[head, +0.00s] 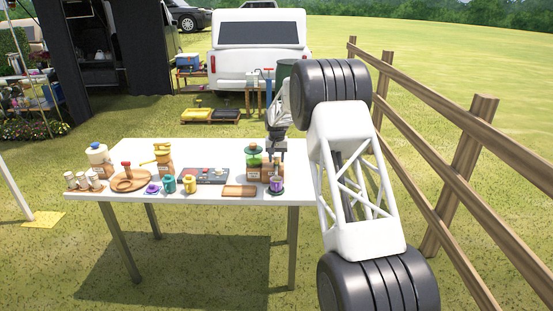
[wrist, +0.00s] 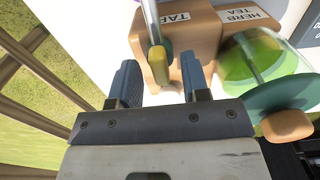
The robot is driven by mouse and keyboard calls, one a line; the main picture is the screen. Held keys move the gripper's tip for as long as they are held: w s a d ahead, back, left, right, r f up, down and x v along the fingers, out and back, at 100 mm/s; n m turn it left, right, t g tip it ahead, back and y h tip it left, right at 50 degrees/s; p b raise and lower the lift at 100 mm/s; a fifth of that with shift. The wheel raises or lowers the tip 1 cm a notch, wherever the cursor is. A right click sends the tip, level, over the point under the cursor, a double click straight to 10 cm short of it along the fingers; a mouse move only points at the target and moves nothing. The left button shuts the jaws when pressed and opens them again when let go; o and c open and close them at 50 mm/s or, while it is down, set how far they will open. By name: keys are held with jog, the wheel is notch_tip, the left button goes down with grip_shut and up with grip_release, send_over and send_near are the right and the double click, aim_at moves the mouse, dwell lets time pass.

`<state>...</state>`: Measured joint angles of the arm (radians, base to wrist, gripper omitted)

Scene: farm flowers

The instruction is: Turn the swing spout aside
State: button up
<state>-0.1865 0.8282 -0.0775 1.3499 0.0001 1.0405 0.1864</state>
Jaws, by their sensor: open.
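In the wrist view a thin metal spout with a yellow end (wrist: 158,64) lies over a wooden block (wrist: 200,30) labelled "TAP" and "HERB TEA". My gripper (wrist: 160,80) is open, and the yellow end shows between its two dark blue fingertips; I cannot tell whether either finger touches it. A green glass dispenser (wrist: 262,60) sits beside the block. In the head view my gripper (head: 277,150) is at the table's right end, above and beside the green-topped dispenser (head: 254,160). The spout is too small to make out there.
The white table (head: 130,150) also holds a dark tray (head: 205,176), a wooden board (head: 239,191), a cup on a dark coaster (head: 277,190), a yellow-topped dispenser (head: 163,160), a round wooden tray (head: 118,186) and small cups (head: 169,184). A wooden fence (head: 460,170) runs along the right.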

jog(key=shift+c, duration=0.4)
grip_shut()
jog(key=shift+n, duration=0.5)
jog(key=n, duration=0.3)
jog(key=shift+n, duration=0.4)
jog(key=n, duration=1.3)
